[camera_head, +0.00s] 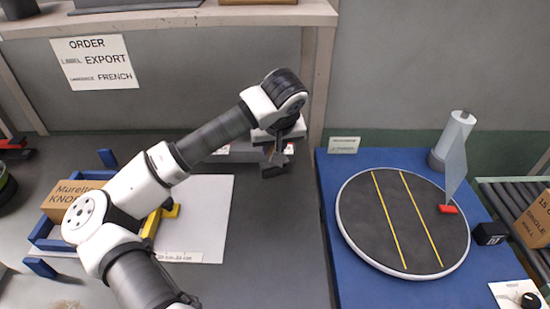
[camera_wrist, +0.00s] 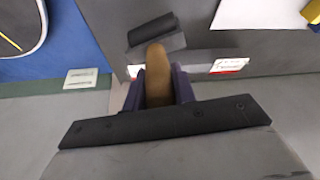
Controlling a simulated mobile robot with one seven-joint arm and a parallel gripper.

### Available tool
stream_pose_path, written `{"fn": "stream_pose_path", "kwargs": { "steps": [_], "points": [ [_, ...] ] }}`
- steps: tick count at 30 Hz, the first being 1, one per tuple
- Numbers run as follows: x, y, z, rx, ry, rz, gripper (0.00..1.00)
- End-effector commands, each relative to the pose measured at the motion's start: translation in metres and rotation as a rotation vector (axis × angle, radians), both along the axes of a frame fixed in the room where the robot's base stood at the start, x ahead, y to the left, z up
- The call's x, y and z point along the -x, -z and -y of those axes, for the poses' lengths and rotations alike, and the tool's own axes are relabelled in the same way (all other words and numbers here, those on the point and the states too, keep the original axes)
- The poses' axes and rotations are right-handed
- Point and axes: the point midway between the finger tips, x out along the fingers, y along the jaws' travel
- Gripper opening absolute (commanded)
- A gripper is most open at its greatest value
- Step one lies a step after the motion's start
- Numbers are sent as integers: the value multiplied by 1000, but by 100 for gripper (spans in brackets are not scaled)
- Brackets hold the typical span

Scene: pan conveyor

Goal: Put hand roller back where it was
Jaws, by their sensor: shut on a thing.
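The hand roller has a tan wooden handle (camera_wrist: 157,75) and a black cylinder (camera_wrist: 152,29). My gripper (camera_wrist: 158,88) is shut on the handle, with a dark finger on each side. In the head view my gripper (camera_head: 275,147) points down near the back right of the grey bench, and the dark roller end (camera_head: 274,169) shows just below it. The arm and gripper hide part of the roller in the head view.
A grey fixture (camera_head: 235,151) with red-and-white labels (camera_wrist: 229,66) stands at the bench's back. A white sheet (camera_head: 205,220) lies to the left, near a blue frame (camera_head: 40,234) holding a carton (camera_head: 68,199). A blue table (camera_head: 340,285) with a round turntable (camera_head: 350,235) stands right.

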Motion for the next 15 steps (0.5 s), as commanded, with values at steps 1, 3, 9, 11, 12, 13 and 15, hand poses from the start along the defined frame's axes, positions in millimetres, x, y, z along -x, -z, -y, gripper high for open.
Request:
{"fn": "stream_pose_path", "kwargs": {
  "steps": [1,3,9,11,12,13,15],
  "points": [
    [1,6,0,2,0,-4,4],
    [1,17,1,4,1,-4,4],
    [1,37,0,1,0,-2,4],
    [0,39,0,0,1,-1,4],
    [0,39,0,0,1,0,4],
    [0,39,0,0,1,0,4],
    [0,39,0,0,1,0,4]
  ]
}}
